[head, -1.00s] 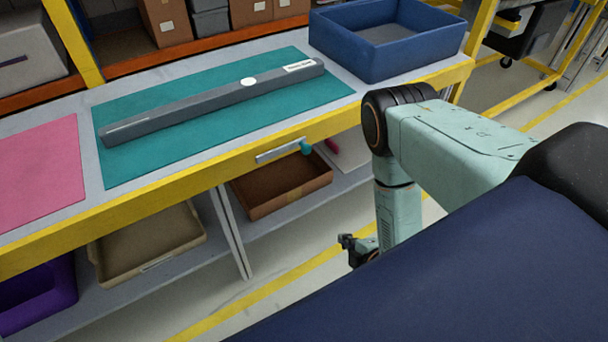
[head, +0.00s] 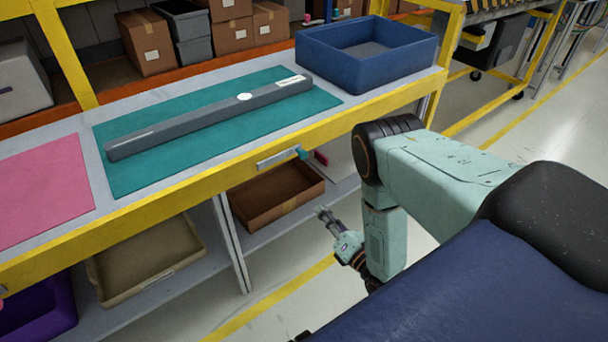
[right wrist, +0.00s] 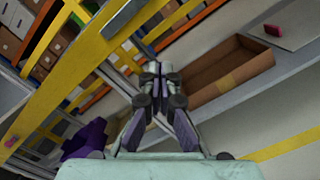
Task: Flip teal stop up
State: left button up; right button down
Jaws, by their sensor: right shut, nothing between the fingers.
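The teal stop (head: 303,153) is a small piece at the right end of a grey metal plate (head: 277,159) on the bench's yellow front rail. It appears to slant downward and outward, but it is too small to tell its exact position. My right gripper (head: 322,212) is below and slightly right of the stop in the picture, apart from it. Its fingers are together and empty, also in the right wrist view (right wrist: 157,68). I cannot make out the stop in the right wrist view. My left gripper is not in view.
The bench holds a teal mat (head: 200,165) with a long grey bar (head: 200,120), a pink mat (head: 45,190) and a blue bin (head: 350,65). Below are a brown box (head: 275,205), a beige tray (head: 145,265) and a purple bin (head: 40,305). Open floor lies right of the bench.

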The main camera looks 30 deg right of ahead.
jog(key=shift+w+d+r+n, duration=0.1)
jog(key=shift+r+n, duration=0.15)
jog(key=shift+n, duration=0.35)
jog(key=shift+d+r+n, duration=0.1)
jog(key=shift+r+n, duration=0.1)
jog(key=shift+n, duration=0.4)
jog(key=w+d+r+b, duration=0.1)
jog(key=w+r+b, duration=0.2)
jog(key=w, duration=0.7)
jog(key=shift+w+r+b, duration=0.3)
jog(key=shift+r+b, duration=0.1)
jog(key=shift+r, duration=0.3)
jog(key=shift+d, duration=0.1)
jog(key=shift+d, duration=0.15)
